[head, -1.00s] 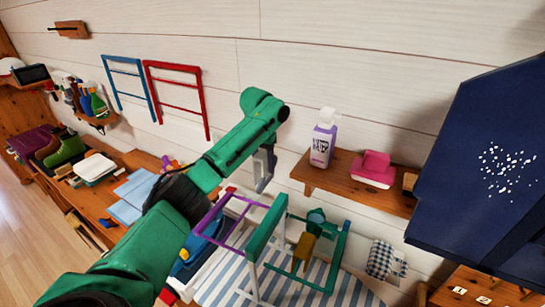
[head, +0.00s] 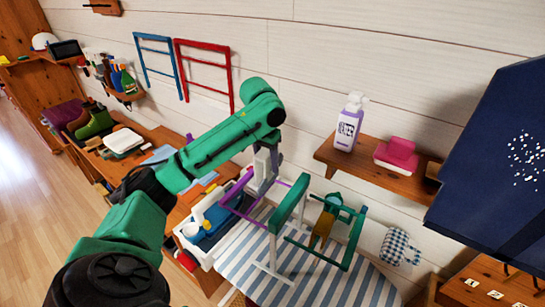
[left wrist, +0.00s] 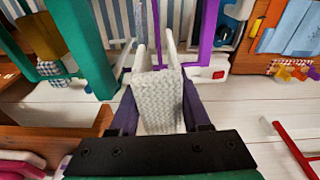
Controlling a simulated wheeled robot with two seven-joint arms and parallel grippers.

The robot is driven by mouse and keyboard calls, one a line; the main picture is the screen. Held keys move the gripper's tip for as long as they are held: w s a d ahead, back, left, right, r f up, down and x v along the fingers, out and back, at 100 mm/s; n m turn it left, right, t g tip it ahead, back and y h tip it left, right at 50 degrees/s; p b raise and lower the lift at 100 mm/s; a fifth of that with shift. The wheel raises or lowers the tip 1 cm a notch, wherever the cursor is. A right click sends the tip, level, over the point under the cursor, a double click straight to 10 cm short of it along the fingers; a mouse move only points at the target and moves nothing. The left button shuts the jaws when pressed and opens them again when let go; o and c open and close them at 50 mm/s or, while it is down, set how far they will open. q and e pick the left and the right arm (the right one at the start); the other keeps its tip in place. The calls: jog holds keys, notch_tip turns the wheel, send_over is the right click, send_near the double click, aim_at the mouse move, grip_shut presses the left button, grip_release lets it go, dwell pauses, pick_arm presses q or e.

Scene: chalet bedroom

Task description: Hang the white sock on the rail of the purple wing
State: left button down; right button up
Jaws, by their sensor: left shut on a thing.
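My left gripper (head: 266,176) points down and is shut on the white knitted sock (left wrist: 157,97), which lies between the fingers in the left wrist view. In the head view the sock (head: 261,164) shows as a pale patch by the fingers. The purple wing (head: 229,207) is an open frame on the left of a drying rack. In the head view the gripper overlaps its back rail. The wing also shows in the left wrist view (left wrist: 207,32), just right of the sock. I cannot tell whether sock and rail touch. My right gripper is not in view.
The rack's teal wing (head: 349,250) carries an ochre item (head: 322,228). A striped board (head: 240,258) lies under the rack. A wall shelf (head: 335,163) holds a bottle (head: 348,124) and a pink object (head: 396,155). A dark blue panel (head: 490,165) blocks the right.

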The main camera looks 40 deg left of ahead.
pick_arm(q)
jog(key=s, duration=0.3)
jog(key=shift+s+d+f, duration=0.1)
jog(key=shift+d, duration=0.05)
jog(key=shift+s+d+f, duration=0.1)
jog(key=shift+s, duration=0.25)
jog(key=b, duration=0.2)
send_over(260, 196)
jog(key=f, duration=0.4)
jog(key=shift+w+f, duration=0.25)
notch_tip(260, 196, down, 2)
jog(key=shift+s+f+b, duration=0.1)
jog(key=shift+f+b, duration=0.05)
jog(key=shift+b, duration=0.3)
jog(key=shift+f+b, duration=0.7)
jog(key=shift+f, duration=1.95)
jog(key=shift+c, duration=1.5)
grip_release()
